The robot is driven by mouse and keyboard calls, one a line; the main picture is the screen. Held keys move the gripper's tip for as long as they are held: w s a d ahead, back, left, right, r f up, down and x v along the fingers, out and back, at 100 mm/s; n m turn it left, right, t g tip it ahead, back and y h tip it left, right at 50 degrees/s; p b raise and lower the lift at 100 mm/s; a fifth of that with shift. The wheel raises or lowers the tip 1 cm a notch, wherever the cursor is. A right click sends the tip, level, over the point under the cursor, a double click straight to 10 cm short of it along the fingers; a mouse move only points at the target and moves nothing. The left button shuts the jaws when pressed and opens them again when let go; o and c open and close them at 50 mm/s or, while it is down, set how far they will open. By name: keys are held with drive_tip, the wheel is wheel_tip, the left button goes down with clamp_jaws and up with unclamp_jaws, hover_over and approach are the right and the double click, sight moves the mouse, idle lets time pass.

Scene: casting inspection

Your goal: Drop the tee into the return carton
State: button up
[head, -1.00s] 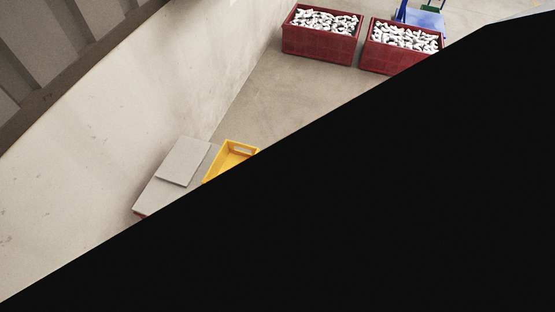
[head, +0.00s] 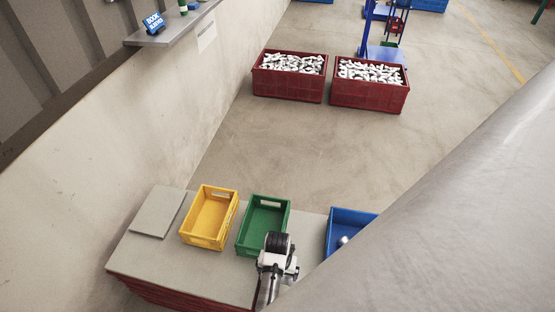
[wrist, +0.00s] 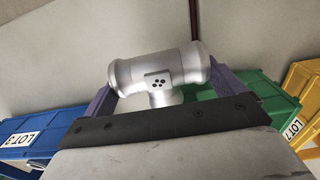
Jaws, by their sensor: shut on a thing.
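In the wrist view my gripper (wrist: 162,90) is shut on a silver metal tee (wrist: 150,72), its purple fingers at the two ends of the tee. A cluster of dark dots marks the tee's body, and its short branch points down toward the gripper. In the head view my arm's wrist (head: 277,262) is by the near edge of the green bin (head: 243,250); the tee cannot be made out there. I can identify no carton in either view.
A yellow bin (head: 183,234), the green bin and a blue bin (head: 329,238) stand on a grey-topped table (head: 160,262), with a grey slab (head: 158,212) at left. Two red crates (head: 290,87) (head: 370,97) of white-grey parts stand on open floor. A wall shelf (head: 178,30) is upper left.

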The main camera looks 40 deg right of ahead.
drive_tip(key=shift+f, duration=1.85)
drive_tip(key=shift+f, duration=0.1)
drive_tip(key=o, duration=1.2)
drive_tip(key=shift+f, duration=0.1)
drive_tip(key=shift+o, duration=0.2)
wheel_tip(320, 180, up, 12)
drive_tip(key=shift+r, duration=0.2)
